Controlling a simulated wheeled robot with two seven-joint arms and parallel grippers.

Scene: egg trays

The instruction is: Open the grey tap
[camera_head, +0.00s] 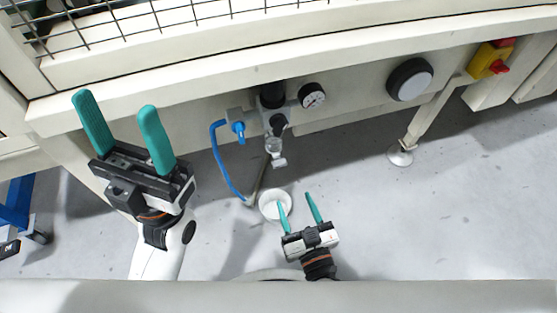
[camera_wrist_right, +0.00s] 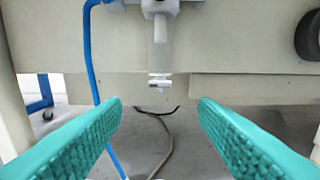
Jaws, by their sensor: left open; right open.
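The small grey tap (camera_head: 279,162) sits at the lower end of a clear bowl (camera_head: 273,146) under the air unit on the machine front. In the right wrist view the tap (camera_wrist_right: 160,81) is near the middle, just above the gap between the fingertips. My right gripper (camera_head: 295,199) is open and empty, in front of and apart from the tap. Its teal fingers also frame the right wrist view (camera_wrist_right: 159,103). My left gripper (camera_head: 115,103) is open and empty at the left, with its fingers pointing up, away from the tap.
A blue valve (camera_head: 238,129) with a blue hose (camera_head: 221,165) hangs left of the bowl. A gauge (camera_head: 312,96), a black round knob (camera_head: 409,80) and a red-yellow switch (camera_head: 490,61) are to the right. A white round foot (camera_head: 274,206) stands on the clear grey floor.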

